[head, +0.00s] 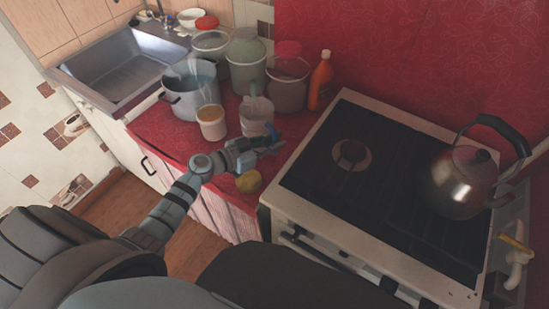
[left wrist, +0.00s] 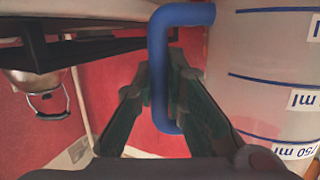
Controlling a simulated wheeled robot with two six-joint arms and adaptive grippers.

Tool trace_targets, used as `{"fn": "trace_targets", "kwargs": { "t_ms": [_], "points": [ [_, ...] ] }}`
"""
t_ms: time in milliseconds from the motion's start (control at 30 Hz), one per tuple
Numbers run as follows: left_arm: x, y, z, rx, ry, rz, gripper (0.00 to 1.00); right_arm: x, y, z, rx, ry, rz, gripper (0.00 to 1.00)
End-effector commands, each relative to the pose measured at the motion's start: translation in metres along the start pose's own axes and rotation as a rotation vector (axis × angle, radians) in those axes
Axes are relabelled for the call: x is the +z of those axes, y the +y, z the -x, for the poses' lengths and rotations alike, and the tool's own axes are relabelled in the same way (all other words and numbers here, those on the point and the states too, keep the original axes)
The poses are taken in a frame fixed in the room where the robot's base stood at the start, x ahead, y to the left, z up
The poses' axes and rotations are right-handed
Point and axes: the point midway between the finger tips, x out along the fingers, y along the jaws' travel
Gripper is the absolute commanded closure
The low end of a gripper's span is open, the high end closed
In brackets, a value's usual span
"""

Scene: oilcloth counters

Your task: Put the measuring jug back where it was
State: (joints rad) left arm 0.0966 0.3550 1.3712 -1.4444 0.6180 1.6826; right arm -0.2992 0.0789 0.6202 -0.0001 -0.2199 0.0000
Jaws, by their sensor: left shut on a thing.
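The measuring jug (head: 255,117) is a pale, see-through jug on the red counter in the head view, beside the stove. In the left wrist view its wall (left wrist: 268,75), with blue lines and upside-down ml marks, fills the right side. My left gripper (head: 272,146) is at the jug's near right side. In the left wrist view the gripper's fingers (left wrist: 160,95) are on either side of the blue handle (left wrist: 180,15) and shut on it. I cannot tell whether the jug's base touches the counter. My right gripper is not in view.
A tub (head: 212,123) stands just left of the jug, with a pot (head: 190,97) behind it. Lidded containers (head: 287,85) and an orange bottle (head: 320,80) stand behind. A yellow item (head: 249,181) lies near the counter's front edge. The stove (head: 375,195) bears a kettle (head: 455,190).

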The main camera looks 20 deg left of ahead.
Motion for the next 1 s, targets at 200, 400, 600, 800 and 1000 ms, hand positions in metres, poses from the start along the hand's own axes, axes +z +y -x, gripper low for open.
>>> {"fn": "trace_targets", "kwargs": {
  "t_ms": [200,400,600,800,1000],
  "points": [
    [0.038,0.001,-0.008,0.000,0.001,0.002,1.00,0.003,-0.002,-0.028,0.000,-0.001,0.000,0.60],
    [0.034,0.001,-0.007,0.000,0.001,0.000,1.00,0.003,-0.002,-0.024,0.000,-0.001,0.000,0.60],
    [0.037,0.001,-0.007,0.000,-0.001,0.001,0.76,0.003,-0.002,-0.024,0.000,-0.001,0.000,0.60],
    [0.037,0.001,-0.007,0.000,-0.001,0.001,0.68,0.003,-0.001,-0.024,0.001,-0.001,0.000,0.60],
    [0.033,0.001,-0.007,0.000,0.000,0.001,0.68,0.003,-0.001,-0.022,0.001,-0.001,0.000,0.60]
  ]
}}
